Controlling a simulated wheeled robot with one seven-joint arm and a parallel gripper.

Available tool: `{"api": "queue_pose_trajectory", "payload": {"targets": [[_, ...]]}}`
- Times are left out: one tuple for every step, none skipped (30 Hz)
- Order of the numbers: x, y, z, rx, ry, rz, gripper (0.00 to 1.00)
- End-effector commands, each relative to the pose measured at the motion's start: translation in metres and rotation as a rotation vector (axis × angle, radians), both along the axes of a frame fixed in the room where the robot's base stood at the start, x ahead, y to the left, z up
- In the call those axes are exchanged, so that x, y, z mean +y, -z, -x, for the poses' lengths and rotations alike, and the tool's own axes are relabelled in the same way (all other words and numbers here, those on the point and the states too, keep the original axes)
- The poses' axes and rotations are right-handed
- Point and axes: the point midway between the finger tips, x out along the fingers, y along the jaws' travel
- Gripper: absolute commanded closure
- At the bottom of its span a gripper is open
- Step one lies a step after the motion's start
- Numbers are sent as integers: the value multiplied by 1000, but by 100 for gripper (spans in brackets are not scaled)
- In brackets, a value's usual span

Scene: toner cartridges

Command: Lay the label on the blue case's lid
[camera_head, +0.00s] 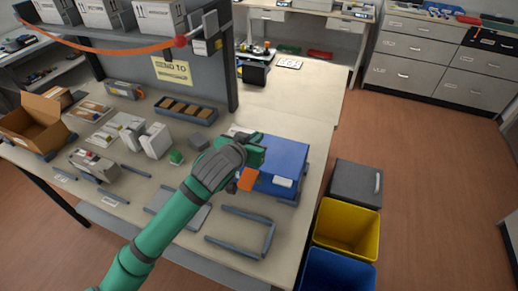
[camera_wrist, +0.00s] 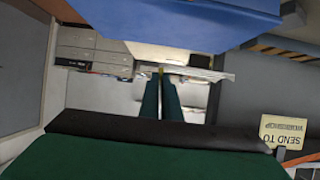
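The blue case (camera_head: 284,158) stands shut on the right part of the workbench. A small white patch (camera_head: 283,182) shows on its front side. My gripper (camera_head: 257,150) is at the case's left edge, close to the lid. In the wrist view, the green fingers of my gripper (camera_wrist: 161,98) are close together with a narrow gap. A thin pale strip (camera_wrist: 205,74) shows by their tips; I cannot tell whether it is the label, or whether it is held. A blue surface (camera_wrist: 180,18), apparently the case, fills the top of that view. An orange piece (camera_head: 247,180) shows below my gripper.
A grey U-shaped frame (camera_head: 268,238) and a flat grey tray (camera_head: 178,208) lie at the bench's front. A yellow bin (camera_head: 348,232) and a blue bin (camera_head: 338,272) stand right of the bench. A grey upright panel (camera_head: 228,60) stands behind. The back right bench top is mostly clear.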

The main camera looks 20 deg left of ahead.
Motion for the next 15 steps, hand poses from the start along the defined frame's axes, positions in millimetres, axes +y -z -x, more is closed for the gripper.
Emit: {"api": "queue_pose_trajectory", "payload": {"targets": [[-1,8,-4,0,-6,3,100],[-1,12,-6,0,-9,2,100],[-1,17,-8,-1,-13,2,100],[-1,20,-9,-1,-17,2,100],[-1,22,-10,-1,-18,1,100],[0,25,-11,-1,-21,1,100],[0,26,-12,-1,-23,0,100],[1,27,-13,-1,-25,0,100],[1,29,-13,-1,-25,0,100],[0,30,-14,-1,-26,1,100],[0,31,-14,-1,-26,1,100],[-2,34,-16,0,-26,1,100],[-3,36,-17,0,-25,1,100],[-5,39,-19,0,-25,1,100],[-6,44,-19,0,-25,2,100]]}}
